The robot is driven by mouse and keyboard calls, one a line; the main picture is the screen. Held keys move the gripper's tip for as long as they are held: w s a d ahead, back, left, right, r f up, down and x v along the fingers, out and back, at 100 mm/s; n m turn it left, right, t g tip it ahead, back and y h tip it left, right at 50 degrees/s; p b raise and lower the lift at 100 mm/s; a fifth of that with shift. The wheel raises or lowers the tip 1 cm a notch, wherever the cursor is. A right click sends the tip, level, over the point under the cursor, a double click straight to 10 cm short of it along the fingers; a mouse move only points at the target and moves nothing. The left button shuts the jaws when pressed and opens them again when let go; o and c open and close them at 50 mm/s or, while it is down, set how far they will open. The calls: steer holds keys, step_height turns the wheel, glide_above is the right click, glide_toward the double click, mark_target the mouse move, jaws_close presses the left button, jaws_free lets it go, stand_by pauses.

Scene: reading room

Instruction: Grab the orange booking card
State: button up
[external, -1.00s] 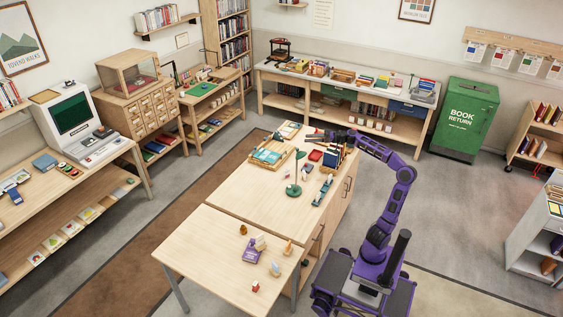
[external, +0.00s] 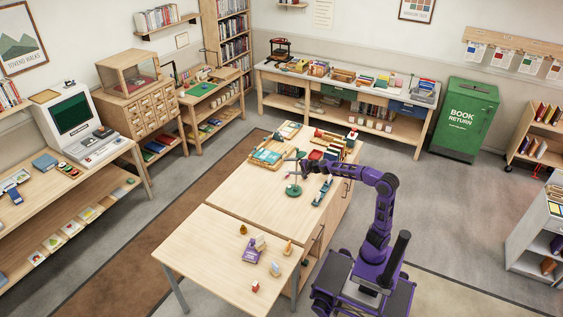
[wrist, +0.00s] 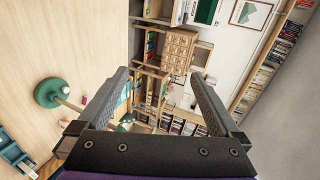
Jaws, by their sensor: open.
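I cannot make out the orange booking card for certain in either view. A small upright orange item (external: 288,247) stands at the right side of the near table, too small to identify. My gripper (external: 303,167) is above the long wooden table (external: 232,196), close to the green desk lamp (external: 293,191). In the wrist view my gripper (wrist: 160,75) is open with nothing between its fingers. The lamp's round green part (wrist: 47,92) shows left of the fingers.
A wooden tray (external: 254,163) with blue and green items is at the table's far left. Red and dark boxes stand at the far right. The near table (external: 205,245) holds a purple item (external: 252,255) and several small things.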

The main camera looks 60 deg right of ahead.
steer(key=a+f+n+g+h, duration=0.1)
steer(key=a+f+n+h, duration=0.2)
steer(key=a+f, duration=0.5)
steer(key=n+t+y+b, duration=0.1)
steer(key=n+t, duration=0.2)
steer(key=n, duration=0.9)
glide_above(289, 246)
steer(key=w+d, duration=0.2)
steer(key=d, duration=0.2)
step_height(289, 246, down, 24)
steer(key=s+a+f+n+y, duration=0.1)
steer(key=s+a+f+n+t+y, duration=0.1)
steer(key=s+f, duration=0.1)
steer(key=s+a+f+n+y+b, duration=0.1)
steer(key=s+f, duration=0.1)
steer(key=shift+a+f+t, duration=0.25)
steer(key=shift+a+t, duration=0.05)
steer(key=shift+t, duration=0.1)
steer(key=shift+s+f, duration=0.2)
steer(key=shift+s, duration=0.15)
steer(key=shift+t, duration=0.3)
steer(key=shift+w+a, duration=0.1)
steer(key=shift+w, duration=3.6)
jaws_close()
